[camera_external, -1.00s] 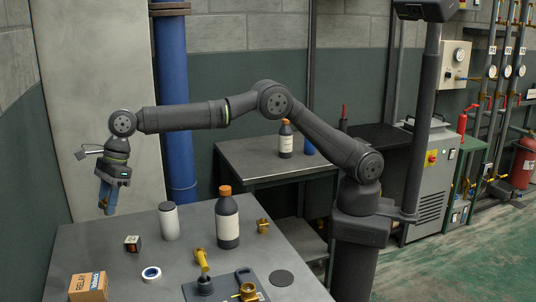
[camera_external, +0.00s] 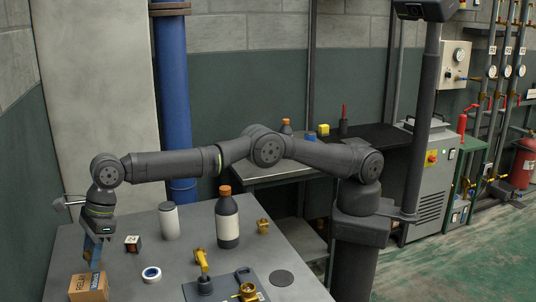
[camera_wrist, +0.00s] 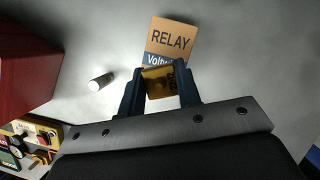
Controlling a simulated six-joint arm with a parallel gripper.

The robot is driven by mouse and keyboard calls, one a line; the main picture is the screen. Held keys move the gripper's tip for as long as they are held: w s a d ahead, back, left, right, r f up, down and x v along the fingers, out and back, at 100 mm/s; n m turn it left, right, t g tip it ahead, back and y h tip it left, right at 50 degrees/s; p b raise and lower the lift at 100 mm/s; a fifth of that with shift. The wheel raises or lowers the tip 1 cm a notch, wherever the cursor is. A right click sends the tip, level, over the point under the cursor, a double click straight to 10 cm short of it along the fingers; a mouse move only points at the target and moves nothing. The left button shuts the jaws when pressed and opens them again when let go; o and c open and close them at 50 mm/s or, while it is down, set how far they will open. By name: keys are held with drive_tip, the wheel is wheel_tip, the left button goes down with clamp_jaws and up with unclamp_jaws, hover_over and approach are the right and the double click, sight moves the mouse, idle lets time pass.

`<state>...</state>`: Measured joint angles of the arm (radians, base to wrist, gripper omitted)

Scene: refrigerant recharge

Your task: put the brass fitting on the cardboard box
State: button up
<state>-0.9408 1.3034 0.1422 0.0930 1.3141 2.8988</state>
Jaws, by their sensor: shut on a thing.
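The cardboard box (camera_external: 84,290) stands at the front left corner of the table, with "RELAY" printed on it. In the wrist view the box (camera_wrist: 171,36) lies just beyond my fingertips. My gripper (camera_external: 92,264) points down over the box, its fingertips close to it in the picture; I cannot tell whether they touch. In the wrist view my gripper (camera_wrist: 160,88) is shut on a yellow-brown, brass-coloured piece, the brass fitting (camera_wrist: 158,82). The external view does not show the held fitting clearly.
A white canister (camera_external: 169,221), an orange-capped bottle (camera_external: 228,222), a small dark block (camera_external: 132,243) and a tape roll (camera_external: 151,274) stand on the table. Other brass parts (camera_external: 263,226) (camera_external: 248,292) lie to the right. Bare table (camera_external: 185,252) shows between them.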

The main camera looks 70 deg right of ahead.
sight(99, 279)
drive_tip(key=shift+f, duration=2)
drive_tip(key=shift+f, duration=0.1)
drive_tip(key=o, duration=1)
drive_tip(key=v, duration=1.2)
drive_tip(key=x, duration=1.2)
drive_tip(key=shift+r, duration=1)
